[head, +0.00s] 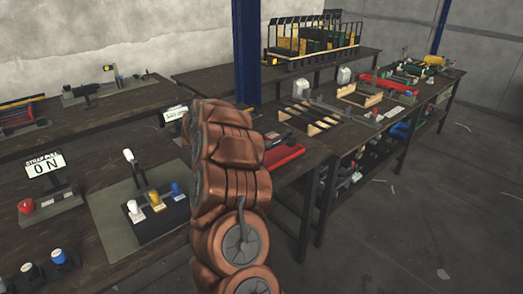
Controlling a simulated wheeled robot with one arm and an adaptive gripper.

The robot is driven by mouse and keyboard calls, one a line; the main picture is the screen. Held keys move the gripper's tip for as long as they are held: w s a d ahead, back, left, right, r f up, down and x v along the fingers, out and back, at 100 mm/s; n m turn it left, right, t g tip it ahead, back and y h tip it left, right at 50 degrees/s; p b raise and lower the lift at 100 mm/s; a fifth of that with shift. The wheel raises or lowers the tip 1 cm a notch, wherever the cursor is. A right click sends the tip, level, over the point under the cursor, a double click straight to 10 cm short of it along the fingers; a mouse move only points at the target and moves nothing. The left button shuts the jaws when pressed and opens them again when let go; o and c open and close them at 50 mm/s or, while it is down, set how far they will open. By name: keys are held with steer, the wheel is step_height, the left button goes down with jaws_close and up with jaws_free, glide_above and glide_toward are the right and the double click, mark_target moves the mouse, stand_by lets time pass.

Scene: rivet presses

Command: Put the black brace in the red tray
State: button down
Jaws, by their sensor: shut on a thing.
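The red tray (286,156) lies on the dark workbench just right of my arm, its left part hidden behind the arm. A small dark shape (274,139) shows above or at the tray's far side, against the arm's edge; I cannot tell whether it is the black brace. I cannot make out the black brace for certain anywhere. My copper-coloured arm rises through the middle of the view, and my gripper is hidden behind it.
A blue post (246,55) stands behind my arm. A panel with white, yellow and blue knobs (156,205) and an ON sign (44,175) stand at left. A wooden rack (315,118) lies beyond the tray. The floor at right (440,210) is mostly clear.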

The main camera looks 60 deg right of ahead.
steer(key=shift+w+d, duration=0.1)
steer(key=shift+w, duration=0.25)
steer(key=shift+f, duration=1.7)
steer(key=c, duration=1.1)
jaws_free()
steer(key=shift+f, duration=0.1)
steer(key=shift+c, duration=0.2)
steer(key=b+v, duration=0.1)
steer(key=v, duration=1.1)
